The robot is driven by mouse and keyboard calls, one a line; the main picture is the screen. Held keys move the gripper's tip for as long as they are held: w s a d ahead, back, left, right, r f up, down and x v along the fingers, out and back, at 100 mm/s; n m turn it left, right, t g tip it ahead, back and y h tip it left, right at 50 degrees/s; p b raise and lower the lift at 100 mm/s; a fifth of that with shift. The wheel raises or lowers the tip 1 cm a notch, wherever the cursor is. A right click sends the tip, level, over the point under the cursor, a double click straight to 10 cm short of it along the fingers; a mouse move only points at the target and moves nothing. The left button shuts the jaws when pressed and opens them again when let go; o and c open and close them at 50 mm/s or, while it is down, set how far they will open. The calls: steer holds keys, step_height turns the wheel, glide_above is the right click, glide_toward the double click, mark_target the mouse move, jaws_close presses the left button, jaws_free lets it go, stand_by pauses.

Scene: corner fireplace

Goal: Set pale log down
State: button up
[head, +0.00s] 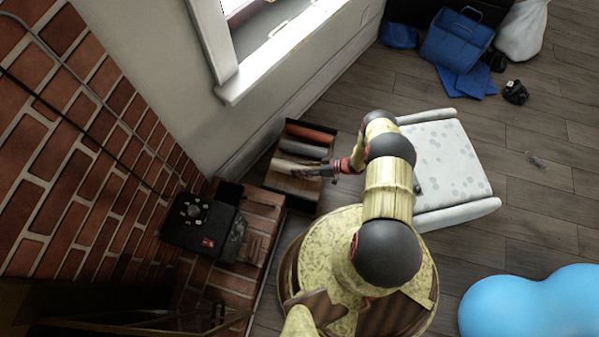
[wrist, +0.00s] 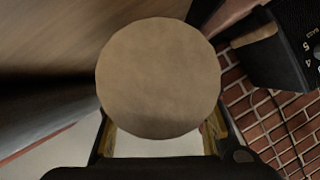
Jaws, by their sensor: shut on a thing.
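The pale log (head: 296,168) lies across the near part of a dark open box (head: 291,188) in the head view, on the wall side of my arm. My gripper (head: 328,168) is shut on the log's right end. I cannot tell whether the log rests in the box or hangs just over it. In the wrist view the log's round tan end (wrist: 158,78) fills the middle, between the fingers of my gripper (wrist: 160,135). The log's far side is hidden there.
A reddish log (head: 310,133) and a grey log (head: 302,148) lie in the box behind the pale one. A pale cushioned seat (head: 445,160) is right of my arm. Blue bags (head: 456,42) lie farther back.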

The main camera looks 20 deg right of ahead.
steer(key=shift+w+d+f, duration=0.1)
steer(key=shift+w+f, duration=0.1)
steer(key=shift+f, duration=0.05)
steer(key=f+b, duration=0.1)
steer(key=f, duration=0.2)
steer(key=shift+w+f+b, duration=0.2)
steer(key=shift+f+b, duration=0.05)
steer(key=shift+b, duration=0.15)
steer(key=shift+r, duration=0.1)
steer(key=o, duration=1.6)
steer(key=shift+s+d+r, duration=0.1)
steer(key=shift+s+d, duration=0.05)
steer(key=shift+d, duration=0.15)
steer(key=p+v, duration=0.2)
steer(key=v, duration=0.9)
steer(key=shift+s+d+r, duration=0.1)
steer(key=shift+s+d, duration=0.05)
